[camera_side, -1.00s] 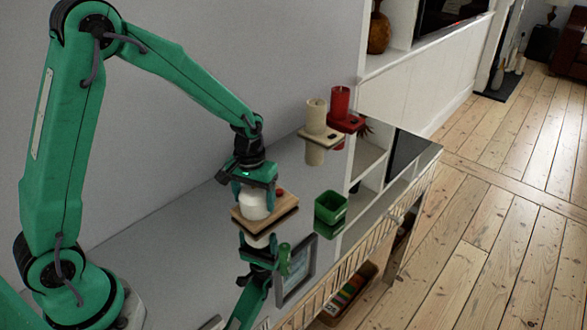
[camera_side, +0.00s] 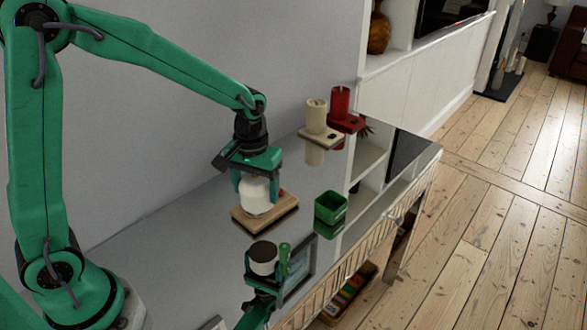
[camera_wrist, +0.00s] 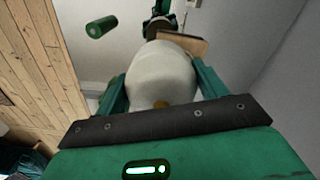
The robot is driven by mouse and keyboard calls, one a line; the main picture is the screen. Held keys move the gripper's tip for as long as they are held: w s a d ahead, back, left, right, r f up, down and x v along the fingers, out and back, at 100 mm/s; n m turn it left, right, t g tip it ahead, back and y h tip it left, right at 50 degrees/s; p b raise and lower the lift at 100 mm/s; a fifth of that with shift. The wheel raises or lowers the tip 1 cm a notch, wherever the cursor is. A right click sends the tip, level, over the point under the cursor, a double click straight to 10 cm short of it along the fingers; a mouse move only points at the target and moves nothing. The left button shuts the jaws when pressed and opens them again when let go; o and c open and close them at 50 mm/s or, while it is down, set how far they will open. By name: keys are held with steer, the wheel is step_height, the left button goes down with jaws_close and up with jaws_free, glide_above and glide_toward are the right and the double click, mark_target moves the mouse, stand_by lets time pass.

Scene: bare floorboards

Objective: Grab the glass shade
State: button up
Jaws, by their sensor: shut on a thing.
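The white, rounded glass shade (camera_side: 257,198) is between the fingers of my gripper (camera_side: 256,186), which is shut on it from above. The shade hangs close above a light wooden board (camera_side: 281,209) in the side view. In the wrist view the shade (camera_wrist: 160,72) fills the middle, with a green finger of my gripper (camera_wrist: 160,85) on each side. A small brownish spot shows on its near end. The mirror image in the glossy surface shows the dark underside of the shade, clear of the board.
A cream candle (camera_side: 315,112) and a red candle (camera_side: 340,103) stand in holders farther back. The grey glossy top (camera_side: 170,245) is bare at the left. A grey wall (camera_side: 220,60) rises behind.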

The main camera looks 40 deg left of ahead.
steer(key=s+d+r, duration=0.4)
steer(key=d, duration=0.2)
steer(key=shift+d+r, duration=0.15)
steer(key=shift+r, duration=0.05)
steer(key=shift+w, duration=0.1)
stand_by(0.3)
